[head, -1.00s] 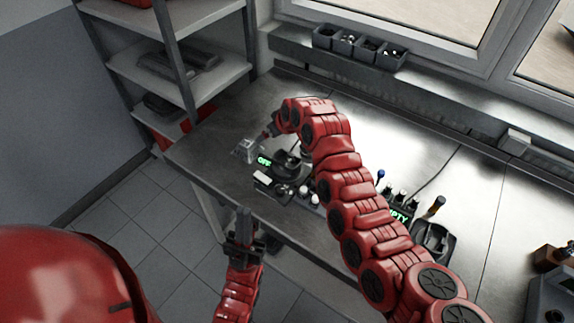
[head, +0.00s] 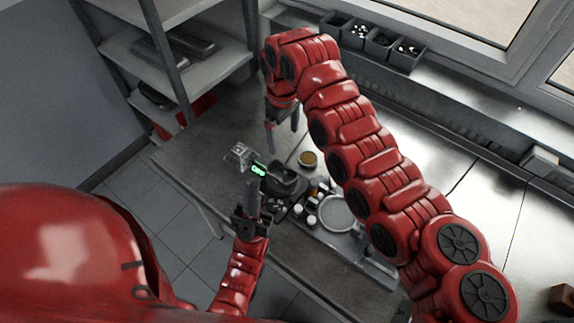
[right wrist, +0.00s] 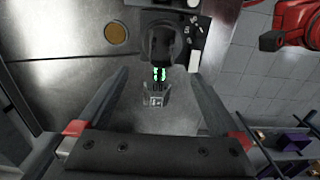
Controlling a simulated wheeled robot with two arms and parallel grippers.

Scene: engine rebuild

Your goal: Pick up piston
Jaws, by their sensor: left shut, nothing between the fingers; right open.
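A small silvery, block-like part, which I take to be the piston (head: 238,155), stands on the bench near its front left edge, beside a dark device with a green display. It also shows in the right wrist view (right wrist: 155,98), between and beyond the fingers. My right gripper (head: 282,126) is open and empty, pointing down over the bench, behind and to the right of the piston and apart from it.
The dark device with the green display (head: 284,182) stands close to the piston. A round brownish-yellow disc (head: 308,159) lies behind it. A tray (head: 338,212) with small parts is to the right. Shelves (head: 180,65) stand at the left. Bench surface left of the piston is clear.

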